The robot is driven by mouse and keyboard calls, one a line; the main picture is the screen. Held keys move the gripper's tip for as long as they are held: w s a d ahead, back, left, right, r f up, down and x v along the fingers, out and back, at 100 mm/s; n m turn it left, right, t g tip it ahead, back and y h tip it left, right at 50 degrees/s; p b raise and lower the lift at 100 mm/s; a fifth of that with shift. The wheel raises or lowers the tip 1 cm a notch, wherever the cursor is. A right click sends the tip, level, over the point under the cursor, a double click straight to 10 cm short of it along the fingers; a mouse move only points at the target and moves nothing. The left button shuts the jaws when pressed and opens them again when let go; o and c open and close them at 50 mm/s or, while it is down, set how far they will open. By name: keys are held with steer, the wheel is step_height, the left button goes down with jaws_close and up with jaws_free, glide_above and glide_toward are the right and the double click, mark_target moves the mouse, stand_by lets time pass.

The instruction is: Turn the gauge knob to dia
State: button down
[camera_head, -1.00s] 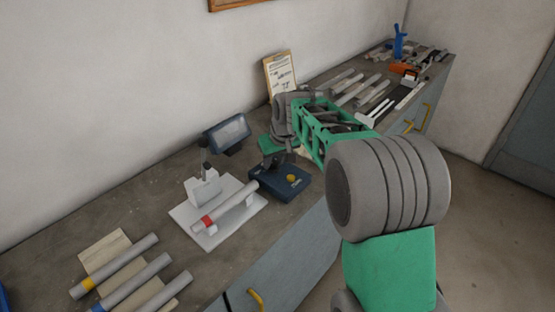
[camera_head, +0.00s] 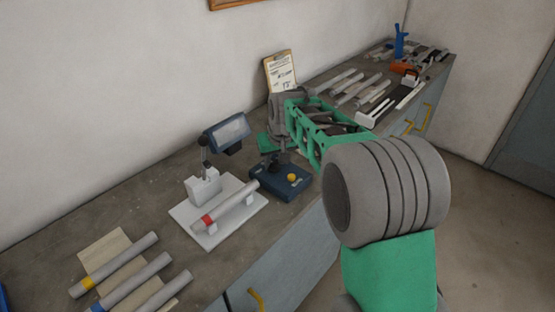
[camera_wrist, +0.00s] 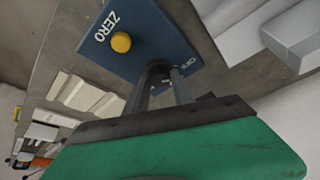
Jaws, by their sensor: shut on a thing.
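The gauge is a dark blue box (camera_head: 294,187) on the bench, with a yellow button (camera_head: 292,177) on top. In the wrist view the box (camera_wrist: 140,38) carries the word ZERO beside its yellow button (camera_wrist: 121,42). My gripper (camera_wrist: 164,82) points down at the box and is shut on a dark round knob (camera_wrist: 159,67) on its top. A short white label shows beside the knob, partly covered by the fingers, and I cannot read it surely. In the head view my gripper (camera_head: 274,165) hides the knob.
A grey display (camera_head: 228,131) stands behind a white stand (camera_head: 214,224) holding a grey tube with a red band. Several tubes lie at the front left. A clipboard (camera_head: 281,72) leans on the wall. More tubes and tools lie at the far end of the bench.

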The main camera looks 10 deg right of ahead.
steer(key=m+h, duration=0.1)
steer(key=m, duration=0.1)
steer(key=m+h, duration=0.1)
steer(key=m, duration=0.2)
steer(key=shift+a, duration=0.2)
steer(key=m, duration=0.2)
steer(key=m+g+h+p, duration=0.1)
steer(key=m, duration=0.2)
steer(key=shift+w+a+h, duration=0.15)
steer(key=shift+h, duration=0.15)
steer(key=c, duration=1.3)
jaws_free()
steer(key=shift+a, duration=0.1)
steer(key=shift+o, duration=1.1)
steer(key=v, duration=0.8)
